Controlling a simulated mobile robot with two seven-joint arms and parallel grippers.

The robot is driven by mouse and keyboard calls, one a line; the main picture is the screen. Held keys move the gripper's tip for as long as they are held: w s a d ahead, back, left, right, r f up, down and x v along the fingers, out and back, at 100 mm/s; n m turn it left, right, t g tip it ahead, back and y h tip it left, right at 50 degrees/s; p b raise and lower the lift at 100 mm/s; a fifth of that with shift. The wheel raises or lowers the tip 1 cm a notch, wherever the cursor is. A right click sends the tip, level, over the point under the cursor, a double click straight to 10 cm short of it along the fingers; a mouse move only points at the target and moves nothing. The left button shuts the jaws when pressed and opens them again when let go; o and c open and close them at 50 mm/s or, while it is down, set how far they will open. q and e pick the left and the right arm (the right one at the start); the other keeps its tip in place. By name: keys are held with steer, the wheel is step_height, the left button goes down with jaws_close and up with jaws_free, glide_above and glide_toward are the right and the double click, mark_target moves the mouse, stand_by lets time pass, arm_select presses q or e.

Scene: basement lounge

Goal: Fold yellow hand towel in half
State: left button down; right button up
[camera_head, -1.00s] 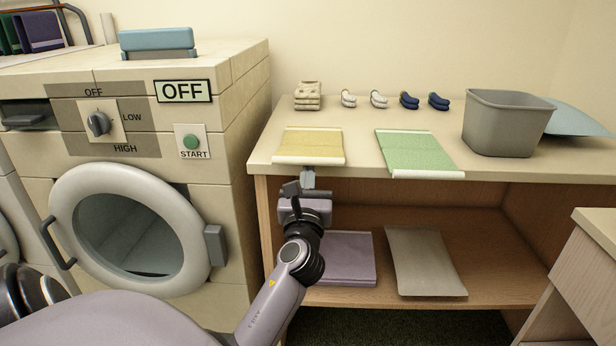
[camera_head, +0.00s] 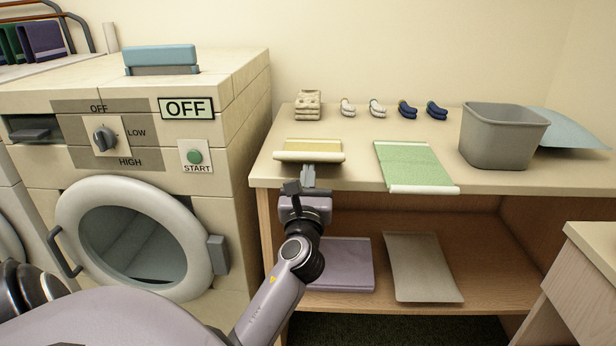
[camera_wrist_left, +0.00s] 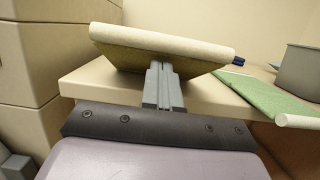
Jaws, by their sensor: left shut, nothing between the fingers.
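The yellow hand towel (camera_head: 313,146) lies near the front left of the counter top, with a pale bar-like front edge (camera_head: 309,157). In the left wrist view the towel's pale front edge (camera_wrist_left: 165,40) appears raised and tilted, with its olive underside showing above the counter. My left gripper (camera_head: 308,176) is just in front of and below this edge, fingers shut and empty. The fingertips (camera_wrist_left: 160,68) reach up to the underside; whether they touch it I cannot tell. My right gripper is not in view.
A green towel (camera_head: 414,165) lies right of the yellow one, overhanging the counter front. A grey bin (camera_head: 502,138), rolled socks and a folded beige cloth (camera_head: 307,104) stand farther back. The washer (camera_head: 135,235) is on the left. The lower shelf holds a purple cloth (camera_head: 345,265).

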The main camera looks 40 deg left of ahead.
arm_select(q)
steer(key=shift+w+a+r+p, duration=0.4)
steer(key=shift+w+r+p, duration=0.05)
steer(key=shift+r+p, duration=0.35)
steer(key=shift+w+a+r+p, duration=0.5)
steer(key=shift+r+p, duration=0.15)
steer(key=shift+r, duration=0.2)
steer(key=shift+w+a+r+p, duration=0.35)
steer(key=shift+w+r+p, duration=0.1)
steer(key=shift+r+p, duration=0.35)
steer(key=shift+w+r, duration=0.1)
steer(key=shift+p+x, duration=0.3)
steer(key=shift+x, duration=1.05)
steer(key=shift+r+x, duration=0.15)
steer(key=shift+x, duration=1.05)
steer(key=shift+r+x, duration=0.1)
steer(key=shift+x, duration=1.1)
steer(key=shift+w+a+f+b, duration=0.1)
steer(key=shift+w+a+b, duration=0.75)
steer(key=shift+w+a, duration=0.75)
steer(key=shift+w, duration=0.2)
